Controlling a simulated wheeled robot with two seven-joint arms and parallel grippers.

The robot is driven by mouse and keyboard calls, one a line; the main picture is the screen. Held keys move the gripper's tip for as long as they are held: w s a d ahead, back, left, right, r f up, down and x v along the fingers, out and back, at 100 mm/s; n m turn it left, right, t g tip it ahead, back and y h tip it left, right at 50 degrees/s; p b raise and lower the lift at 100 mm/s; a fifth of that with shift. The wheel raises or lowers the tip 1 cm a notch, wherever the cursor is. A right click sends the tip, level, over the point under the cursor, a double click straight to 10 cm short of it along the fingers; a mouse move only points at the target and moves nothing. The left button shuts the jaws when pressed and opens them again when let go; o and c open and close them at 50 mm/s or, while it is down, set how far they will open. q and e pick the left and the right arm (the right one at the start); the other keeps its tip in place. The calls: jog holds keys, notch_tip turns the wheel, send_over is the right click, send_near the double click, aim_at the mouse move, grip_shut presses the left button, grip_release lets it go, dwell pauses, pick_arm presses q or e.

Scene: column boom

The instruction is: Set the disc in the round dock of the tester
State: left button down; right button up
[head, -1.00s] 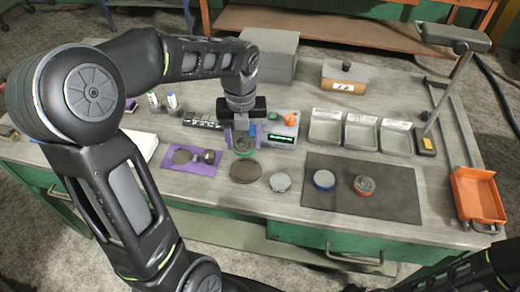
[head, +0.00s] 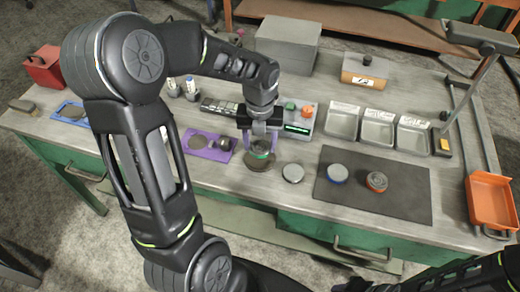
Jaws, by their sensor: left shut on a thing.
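My left gripper (head: 261,140) points down and is shut on a round disc (head: 261,152) with a green band. The disc is over or just above a dark round pad (head: 256,165) on the bench and hides part of it; I cannot tell whether they touch. The tester (head: 299,126) is a grey box with a lit green display, a green knob and an orange knob, behind and right of the disc. Its round dock I cannot make out; my gripper covers the tester's left side. My right arm shows at the lower right, its gripper out of view.
A silver disc (head: 293,173) lies right of the pad. A dark mat (head: 400,205) holds a blue-rimmed disc (head: 337,174) and an orange-rimmed disc (head: 376,181). A purple tray (head: 207,155) is at left. Three metal bins (head: 377,129) stand behind the mat; a lamp stands at right.

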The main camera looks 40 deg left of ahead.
aim_at(260, 147)
pick_arm(q)
jog(key=shift+f, duration=1.8)
jog(key=shift+f, duration=0.2)
jog(key=c, duration=0.6)
grip_release()
jog(key=shift+o, duration=0.2)
notch_tip(260, 147, up, 12)
jog(key=b, duration=0.1)
jog(key=shift+r, duration=0.2)
